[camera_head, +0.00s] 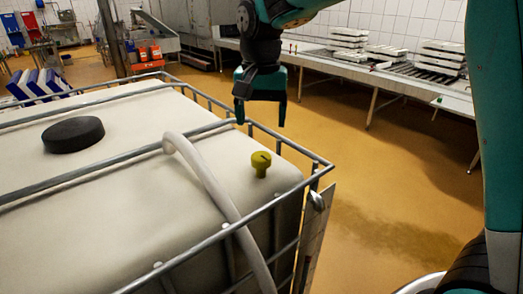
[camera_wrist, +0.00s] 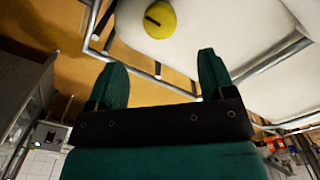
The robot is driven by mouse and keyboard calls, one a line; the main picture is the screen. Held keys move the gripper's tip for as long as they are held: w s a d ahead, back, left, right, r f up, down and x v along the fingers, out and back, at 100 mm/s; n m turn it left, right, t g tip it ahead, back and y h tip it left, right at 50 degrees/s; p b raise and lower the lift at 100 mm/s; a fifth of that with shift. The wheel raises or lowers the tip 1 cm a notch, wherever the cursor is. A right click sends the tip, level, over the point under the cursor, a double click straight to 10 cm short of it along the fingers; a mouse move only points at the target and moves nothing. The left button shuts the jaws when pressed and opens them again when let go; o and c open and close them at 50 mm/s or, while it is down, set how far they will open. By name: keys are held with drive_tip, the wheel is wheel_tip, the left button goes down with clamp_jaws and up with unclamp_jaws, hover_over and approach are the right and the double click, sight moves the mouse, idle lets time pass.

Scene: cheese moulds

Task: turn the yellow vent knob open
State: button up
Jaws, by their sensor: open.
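The yellow vent knob (camera_head: 261,163) stands on top of the white caged tank (camera_head: 110,190), near its right corner. It has a dark slot line across its top, which also shows in the wrist view (camera_wrist: 160,19). My gripper (camera_head: 261,122) hangs above the tank's far rail, fingers pointing down, behind and above the knob in the head view. In the wrist view its two green fingers (camera_wrist: 162,75) are spread apart with nothing between them. The knob lies beyond the fingertips there, apart from them.
Metal cage rails (camera_head: 320,165) run around the tank's top edge, close to my gripper. A pale hose (camera_head: 205,175) bends over the tank left of the knob. A black lid (camera_head: 73,134) sits farther left. The floor on the right is open before a bench with white moulds (camera_head: 349,38).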

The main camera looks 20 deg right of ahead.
sight(261, 156)
wheel_tip(261, 156, down, 10)
drive_tip(key=shift+r+p, duration=0.15)
drive_tip(key=shift+p, duration=0.7)
drive_tip(key=c, duration=0.9)
